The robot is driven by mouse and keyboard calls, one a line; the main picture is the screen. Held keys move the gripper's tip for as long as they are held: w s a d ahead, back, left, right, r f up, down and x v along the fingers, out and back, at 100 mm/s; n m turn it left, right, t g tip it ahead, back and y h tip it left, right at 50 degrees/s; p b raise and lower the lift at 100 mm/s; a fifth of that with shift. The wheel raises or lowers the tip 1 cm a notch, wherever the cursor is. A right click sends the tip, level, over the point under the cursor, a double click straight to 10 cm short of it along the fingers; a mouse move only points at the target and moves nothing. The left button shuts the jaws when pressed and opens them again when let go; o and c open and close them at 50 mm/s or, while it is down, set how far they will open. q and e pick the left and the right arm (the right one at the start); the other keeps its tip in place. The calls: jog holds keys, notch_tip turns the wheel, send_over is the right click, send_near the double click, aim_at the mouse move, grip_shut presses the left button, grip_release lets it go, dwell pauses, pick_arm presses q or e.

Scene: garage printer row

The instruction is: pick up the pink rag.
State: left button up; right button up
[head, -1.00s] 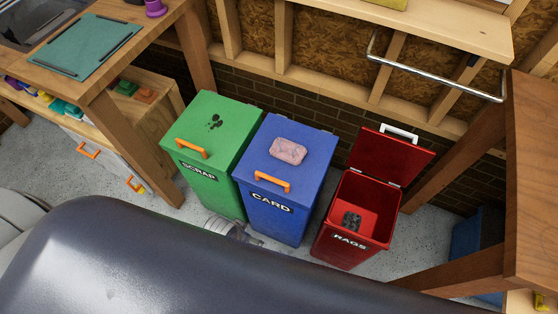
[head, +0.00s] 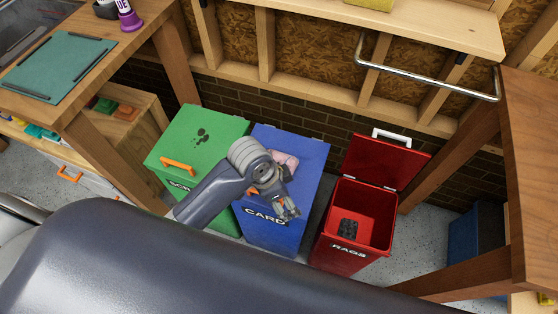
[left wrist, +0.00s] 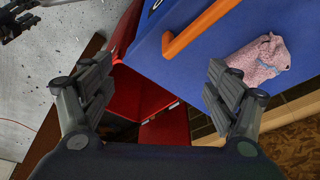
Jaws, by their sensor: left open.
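The pink rag (head: 286,160) lies crumpled on the closed lid of the blue CARD bin (head: 308,160). In the head view my left arm partly hides it. In the left wrist view the rag (left wrist: 262,58) shows at the right on the blue lid, beyond the right finger. My left gripper (head: 288,210) is over the front of the CARD bin, nearer me than the rag. Its two fingers (left wrist: 158,90) are spread wide with nothing between them, and the rag is outside them.
The green SCRAP bin (head: 222,128) stands left of the blue bin, lid closed. The red RAGS bin (head: 325,225) stands right, lid open, with a dark item (head: 347,229) inside. An orange handle (left wrist: 200,28) sticks up from the blue lid. A wooden bench (head: 530,170) stands at the right.

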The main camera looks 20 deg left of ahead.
pick_arm(q)
jog(key=w+r+m+g+y, duration=0.1)
jog(key=w+r+m, duration=0.1)
jog(key=w+m, duration=0.45)
notch_tip(320, 180, up, 3)
jog(key=m+g+y, duration=0.1)
jog(key=y, duration=0.1)
send_over(279, 157)
jog(key=shift+s, duration=0.1)
jog(key=shift+a+m, duration=0.2)
jog(key=shift+m, duration=0.05)
notch_tip(279, 157, down, 5)
jog(key=shift+r, duration=0.2)
jog(key=shift+w+d+f+b, duration=0.1)
jog(key=shift+f+b, duration=0.05)
jog(key=shift+f, duration=1.3)
jog(key=shift+w+d+f+b, duration=0.1)
jog(key=shift+f+b, duration=0.05)
jog(key=shift+f, duration=1.3)
jog(key=c, duration=1.1)
